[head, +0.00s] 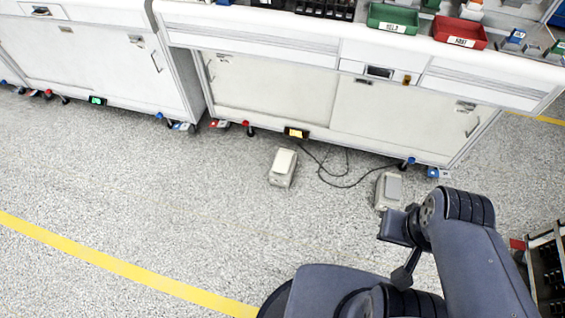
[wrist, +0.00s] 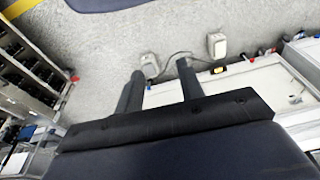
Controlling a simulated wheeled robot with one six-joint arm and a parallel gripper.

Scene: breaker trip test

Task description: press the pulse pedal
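Two foot pedals are on the floor in front of the bench. One pedal (head: 283,167) has a cream top and lies left of the other. The other pedal (head: 389,191) has a grey top and lies near my arm. No label is readable, so I cannot tell which is the pulse pedal. In the wrist view my gripper (wrist: 160,69) is open and empty, with its two dark fingers apart. The grey-topped pedal (wrist: 150,65) shows beyond the gap between the fingers. The cream-topped pedal (wrist: 217,45) shows right of the fingers. Neither pedal appears touched.
A black cable (head: 340,178) runs on the floor between the pedals and the bench. The white bench cabinet (head: 265,85) stands behind them, with green (head: 393,18) and red (head: 460,32) bins on top. A rack (head: 546,265) stands at the right. Open floor lies left, with a yellow line (head: 120,268).

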